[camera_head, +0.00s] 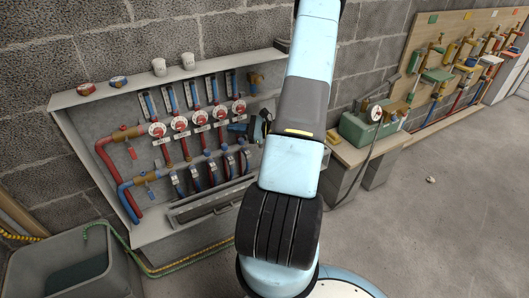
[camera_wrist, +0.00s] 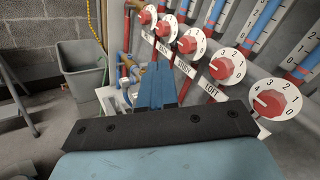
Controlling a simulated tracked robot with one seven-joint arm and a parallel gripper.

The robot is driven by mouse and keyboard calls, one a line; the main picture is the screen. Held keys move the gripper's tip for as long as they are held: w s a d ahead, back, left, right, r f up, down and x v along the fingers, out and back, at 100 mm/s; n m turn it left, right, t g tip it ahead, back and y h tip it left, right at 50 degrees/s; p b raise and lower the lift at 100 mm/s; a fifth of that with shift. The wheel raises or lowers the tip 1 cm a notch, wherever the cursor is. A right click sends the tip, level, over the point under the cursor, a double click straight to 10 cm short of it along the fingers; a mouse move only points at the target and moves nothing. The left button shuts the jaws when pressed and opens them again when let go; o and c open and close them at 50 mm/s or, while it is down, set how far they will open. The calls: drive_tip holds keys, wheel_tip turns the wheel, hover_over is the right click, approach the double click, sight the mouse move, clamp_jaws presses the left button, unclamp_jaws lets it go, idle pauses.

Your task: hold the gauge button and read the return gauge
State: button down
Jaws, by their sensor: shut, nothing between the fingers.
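My gripper (camera_head: 236,127) is in front of the manifold cabinet (camera_head: 75,97), near its right end. In the wrist view my gripper (camera_wrist: 158,68) shows as two blue fingers close together, shut and empty, beside the row of red dials. I cannot pick out a gauge button or a return gauge for certain in either view. A round white-faced dial (camera_head: 376,113) sits by the green box on the right bench, too small to read. The blue lower pipe (camera_head: 128,201) and red upper pipe (camera_head: 107,168) enter the cabinet at left. My arm hides part of the cabinet's right side.
Several red dials (camera_wrist: 269,103) with white scales line the manifold, above labels; one reads LOFT. A grey bin (camera_wrist: 82,72) stands on the floor. A green box (camera_head: 358,131) sits on a bench. A valve board stands at far right. The right floor is mostly clear.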

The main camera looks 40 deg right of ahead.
drive_tip(key=s+d+f+m+t+h, duration=0.1)
drive_tip(key=s+d+f+m+h, duration=0.2)
drive_tip(key=d+f+m+h, duration=0.2)
drive_tip(key=s+d+f+m+t+h, duration=0.1)
drive_tip(key=s+d+f+m+h, duration=0.2)
drive_tip(key=f, duration=0.7)
drive_tip(key=s+d+f+m+t+h, duration=0.2)
drive_tip(key=s+d+f+m+h, duration=0.2)
drive_tip(key=d+f+m+h, duration=0.2)
wheel_tip(320, 180, down, 2)
drive_tip(key=shift+d+f+m+h, duration=0.2)
drive_tip(key=shift+d+m+h, duration=0.1)
drive_tip(key=shift+m+h, duration=0.6)
drive_tip(key=x, duration=1.4)
drive_tip(key=shift+r, duration=0.2)
